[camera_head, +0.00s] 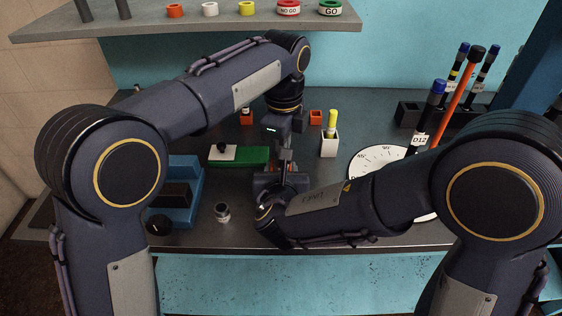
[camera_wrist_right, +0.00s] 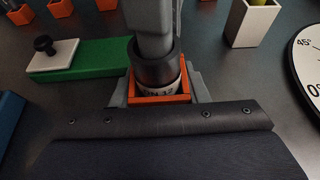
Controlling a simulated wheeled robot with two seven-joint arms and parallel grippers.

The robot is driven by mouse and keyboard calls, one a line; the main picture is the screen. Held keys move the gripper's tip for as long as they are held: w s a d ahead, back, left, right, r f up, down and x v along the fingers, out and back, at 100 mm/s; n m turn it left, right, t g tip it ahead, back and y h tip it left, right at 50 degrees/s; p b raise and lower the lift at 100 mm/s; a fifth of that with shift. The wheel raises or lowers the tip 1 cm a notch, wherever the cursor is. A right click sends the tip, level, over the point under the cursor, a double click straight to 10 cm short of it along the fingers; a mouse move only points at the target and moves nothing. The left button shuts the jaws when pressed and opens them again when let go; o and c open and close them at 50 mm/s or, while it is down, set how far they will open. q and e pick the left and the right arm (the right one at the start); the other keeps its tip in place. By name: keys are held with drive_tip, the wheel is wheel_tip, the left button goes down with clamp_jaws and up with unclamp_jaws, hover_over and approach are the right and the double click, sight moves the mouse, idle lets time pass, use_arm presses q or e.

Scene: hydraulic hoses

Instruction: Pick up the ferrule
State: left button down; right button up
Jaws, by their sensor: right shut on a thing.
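A dark ring with a white lettered band, which looks like the ferrule (camera_wrist_right: 157,70), stands upright in a square orange holder (camera_wrist_right: 160,99) in the right wrist view. My right gripper (camera_wrist_right: 158,90) has its grey fingers on either side of the orange holder and is shut on it. In the head view this spot is small and partly hidden by my arms. My left gripper (camera_head: 286,156) points down from above, and its grey tip meets the ferrule's top in the wrist view. Whether its fingers are open or shut is hidden. A similar dark, white-banded piece (camera_head: 222,212) stands near the front edge.
A green block (camera_head: 255,156) with a white plate lies left of the grippers, and a blue fixture (camera_head: 183,190) beyond it. A white cup (camera_head: 329,146) with a yellow stick and a round angle dial (camera_head: 373,160) are to the right. Orange cups (camera_head: 315,117) stand behind. A shelf (camera_head: 130,30) overhangs the back.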

drive_tip(key=o, duration=1)
use_arm(q)
wheel_tip(320, 180, up, 10)
use_arm(e)
drive_tip(key=shift+o, duration=0.2)
drive_tip(key=shift+s+r, duration=0.1)
drive_tip(key=shift+s, duration=0.05)
